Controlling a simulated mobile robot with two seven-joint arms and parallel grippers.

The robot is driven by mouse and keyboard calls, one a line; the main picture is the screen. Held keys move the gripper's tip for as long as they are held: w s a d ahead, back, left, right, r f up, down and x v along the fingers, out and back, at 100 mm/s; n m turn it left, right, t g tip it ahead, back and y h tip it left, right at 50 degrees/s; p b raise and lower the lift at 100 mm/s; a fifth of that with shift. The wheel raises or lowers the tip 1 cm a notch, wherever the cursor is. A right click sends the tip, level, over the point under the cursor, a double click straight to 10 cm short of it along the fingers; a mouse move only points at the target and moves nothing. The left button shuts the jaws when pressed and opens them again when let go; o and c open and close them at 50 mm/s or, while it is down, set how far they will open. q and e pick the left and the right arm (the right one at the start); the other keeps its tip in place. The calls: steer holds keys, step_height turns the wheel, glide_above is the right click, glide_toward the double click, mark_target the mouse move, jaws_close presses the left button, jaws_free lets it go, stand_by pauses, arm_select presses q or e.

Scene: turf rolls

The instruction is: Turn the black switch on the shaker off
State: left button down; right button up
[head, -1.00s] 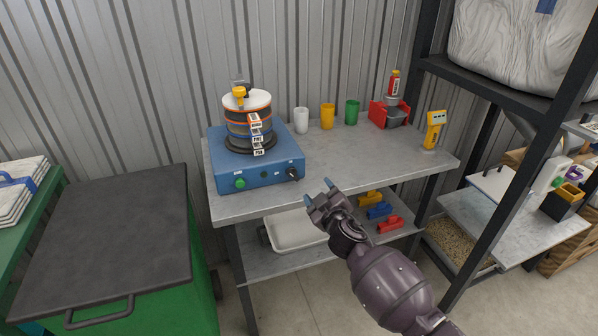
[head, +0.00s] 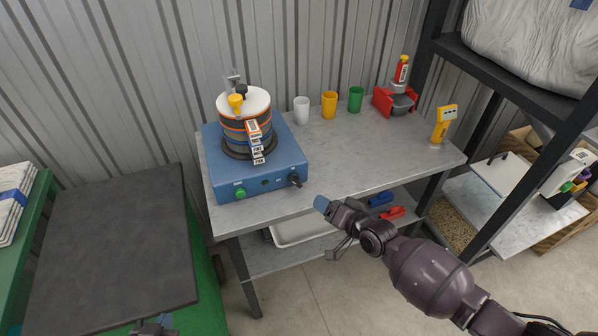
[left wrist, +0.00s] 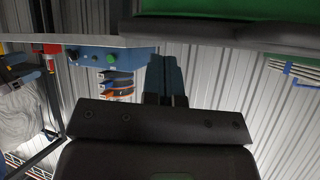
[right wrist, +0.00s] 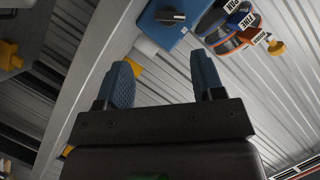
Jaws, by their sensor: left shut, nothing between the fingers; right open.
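The shaker (head: 213,178) is a blue box on the grey table, with a stack of sieves (head: 235,128) on top. Its black switch (head: 295,180) is at the right end of the front panel; a green button (head: 240,193) is to its left. My right gripper (head: 324,206) is open and empty, just right of and in front of the switch, apart from it. In the right wrist view the switch (right wrist: 170,16) shows beyond the open fingers (right wrist: 165,78). My left gripper (head: 153,327) is shut and empty, low over the dark lid; its fingers (left wrist: 166,80) are together.
White, yellow (head: 329,104) and green cups stand behind on the table (head: 350,160). A red bin (head: 384,101) and a yellow device (head: 443,123) are at the right. A lower shelf holds a white tray (head: 290,232). A black rack post stands right; a dark-lidded green bin (head: 110,250) left.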

mark_target(298, 182)
arm_select(q)
steer(key=shift+w+a+f, duration=0.1)
steer(key=shift+w+f, duration=0.25)
steer(key=shift+w, duration=0.1)
steer(key=shift+s, duration=0.1)
steer(key=shift+s+r, duration=0.1)
steer(key=shift+w+b, duration=0.2)
steer(key=shift+b, duration=0.2)
arm_select(e)
steer(key=w+a, duration=0.2)
steer(key=w+a+f+m, duration=0.1)
steer(key=w+a, duration=0.1)
steer(key=w, duration=0.1)
steer(key=w+a+m, duration=0.1)
steer(key=w+a, duration=0.1)
steer(key=w, duration=0.1)
steer(key=shift+f, duration=0.15)
arm_select(q)
steer(key=shift+w, duration=0.2)
arm_select(e)
steer(key=shift+x, duration=0.75)
steer(key=shift+c, duration=0.3)
arm_select(q)
steer(key=shift+s+f, duration=0.1)
steer(key=shift+f, duration=0.1)
arm_select(e)
steer(key=c, duration=0.6)
